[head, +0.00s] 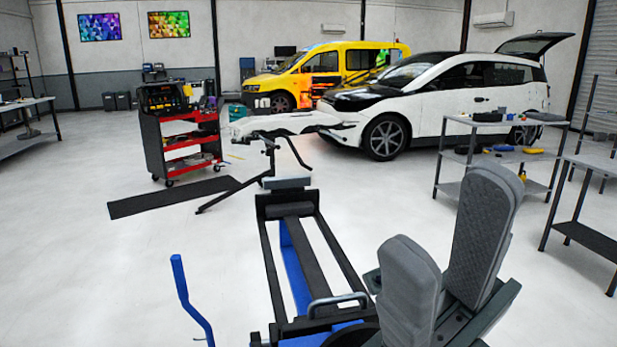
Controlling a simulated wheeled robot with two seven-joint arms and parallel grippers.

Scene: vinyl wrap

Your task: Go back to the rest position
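My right gripper (444,215) is large in the lower right of the head view. Its two grey padded fingers point up and stand apart with nothing between their tips, so it is open and empty. It is in the air over the pale floor, clear of the shelves. My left gripper is not in view.
A white car panel (285,124) rests on a black stand ahead. A red tool cart (153,146) stands left of it, near a black floor mat (170,197). A white car (440,108) and grey shelf (490,153) are at right. The left floor is mostly clear.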

